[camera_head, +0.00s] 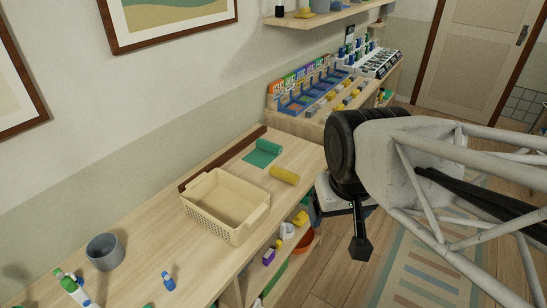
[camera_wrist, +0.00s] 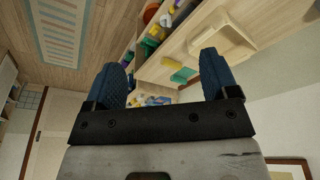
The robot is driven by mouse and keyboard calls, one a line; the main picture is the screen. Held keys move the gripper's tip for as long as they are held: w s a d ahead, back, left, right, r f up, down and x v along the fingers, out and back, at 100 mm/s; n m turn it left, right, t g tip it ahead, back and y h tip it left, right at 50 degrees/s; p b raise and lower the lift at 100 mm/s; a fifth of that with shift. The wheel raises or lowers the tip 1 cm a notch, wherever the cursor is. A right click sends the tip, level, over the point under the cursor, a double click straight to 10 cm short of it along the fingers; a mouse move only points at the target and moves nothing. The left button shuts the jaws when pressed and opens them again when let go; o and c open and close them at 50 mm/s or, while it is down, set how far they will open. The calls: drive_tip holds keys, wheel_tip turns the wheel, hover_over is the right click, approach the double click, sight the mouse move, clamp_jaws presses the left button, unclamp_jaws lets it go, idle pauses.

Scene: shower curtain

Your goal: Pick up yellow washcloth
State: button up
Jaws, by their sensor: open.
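The yellow washcloth (camera_head: 285,176) is a small roll near the front edge of the wooden counter, right of the basket. In the wrist view the yellow washcloth (camera_wrist: 170,62) shows small, between the fingers in the picture but well beyond them. My gripper (camera_wrist: 162,62) has two blue-padded fingers spread wide with nothing between them. In the head view, a dark finger-like part of my gripper (camera_head: 360,246) hangs to the right of the counter, apart from the washcloth. The rest of the gripper is largely hidden there by my arm.
A teal cloth (camera_head: 263,154), partly rolled, lies behind the washcloth. An empty beige basket (camera_head: 203,215) stands to its left. A grey cup (camera_head: 104,251) and bottles (camera_head: 72,287) are farther left. A shelf of bright items (camera_head: 285,236) lies below. Organisers (camera_head: 310,95) stand at the back.

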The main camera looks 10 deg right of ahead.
drive_tip(key=shift+w, duration=0.1)
drive_tip(key=m+t+y, duration=0.3)
drive_tip(key=m+y, duration=0.8)
drive_tip(key=m, duration=0.8)
hover_over(298, 179)
drive_tip(key=s+a, duration=0.4)
drive_tip(key=s, duration=0.7)
wheel_tip(298, 179, down, 21)
drive_tip(key=w+d+f+m+t, duration=0.1)
drive_tip(key=w+d+f+m, duration=0.1)
drive_tip(key=f, duration=0.2)
drive_tip(key=w+d+f+m+t, duration=0.1)
drive_tip(key=w+d+f+m, duration=0.2)
drive_tip(key=f, duration=0.1)
drive_tip(key=w+d+f+m+t+h, duration=0.1)
drive_tip(key=w+d+f+m+t, duration=0.1)
drive_tip(key=f, duration=0.3)
drive_tip(key=shift+w+d+m, duration=0.15)
drive_tip(key=shift+d+m, duration=0.25)
drive_tip(key=shift+a+f, duration=0.1)
drive_tip(key=shift+x, duration=1.2)
